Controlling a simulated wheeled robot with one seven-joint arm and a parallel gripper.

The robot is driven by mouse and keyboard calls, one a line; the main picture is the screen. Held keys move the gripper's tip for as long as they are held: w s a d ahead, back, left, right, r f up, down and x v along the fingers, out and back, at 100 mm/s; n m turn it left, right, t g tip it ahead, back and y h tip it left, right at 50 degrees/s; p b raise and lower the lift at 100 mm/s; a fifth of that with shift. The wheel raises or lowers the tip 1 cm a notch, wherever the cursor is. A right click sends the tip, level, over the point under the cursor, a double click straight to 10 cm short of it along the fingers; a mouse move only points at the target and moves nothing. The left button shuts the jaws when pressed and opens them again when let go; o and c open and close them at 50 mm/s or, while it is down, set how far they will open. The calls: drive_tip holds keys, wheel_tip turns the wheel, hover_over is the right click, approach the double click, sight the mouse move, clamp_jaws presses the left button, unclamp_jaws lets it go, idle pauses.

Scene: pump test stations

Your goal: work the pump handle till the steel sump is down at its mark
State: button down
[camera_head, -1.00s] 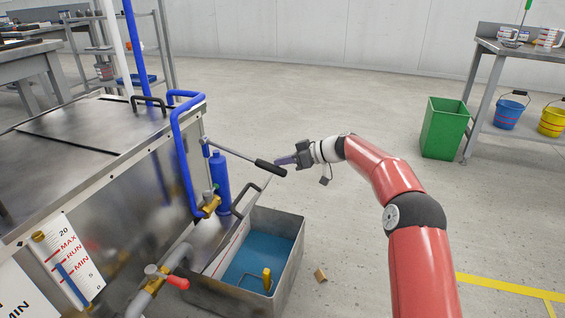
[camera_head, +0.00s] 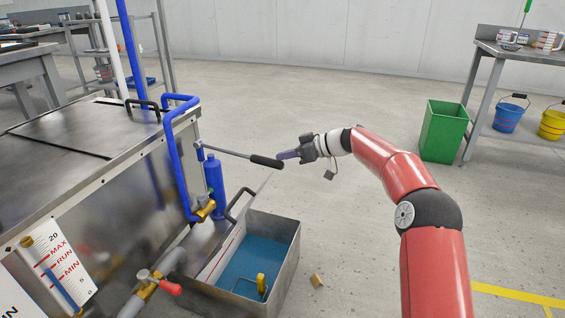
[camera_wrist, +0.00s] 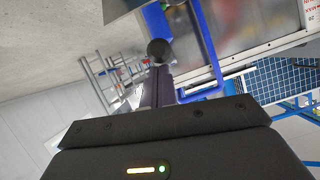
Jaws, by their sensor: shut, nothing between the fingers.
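The pump handle is a thin steel rod with a black grip (camera_head: 266,161), reaching right from the blue pump cylinder (camera_head: 214,176) and sloping slightly down. My gripper (camera_head: 284,157) is shut and empty, its fingertips at the grip's free end. The round grip end (camera_wrist: 158,50) lies just ahead of the fingers (camera_wrist: 157,88) in the wrist view; I cannot tell if they touch. The steel sump (camera_head: 284,272) stands open on the floor below, holding blue liquid (camera_head: 252,262). A red line shows on its inner left wall; the level against it is hard to read.
A steel tank (camera_head: 130,190) with blue pipes stands at left, with a gauge (camera_head: 62,268) on its front. A red-handled valve (camera_head: 168,287) sits beside the sump. A small brown block (camera_head: 317,280) lies on the floor. A green bin (camera_head: 442,132) stands at right.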

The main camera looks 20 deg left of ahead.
drive_tip(key=d, duration=0.8)
drive_tip(key=shift+d, duration=0.4)
idle(0.5)
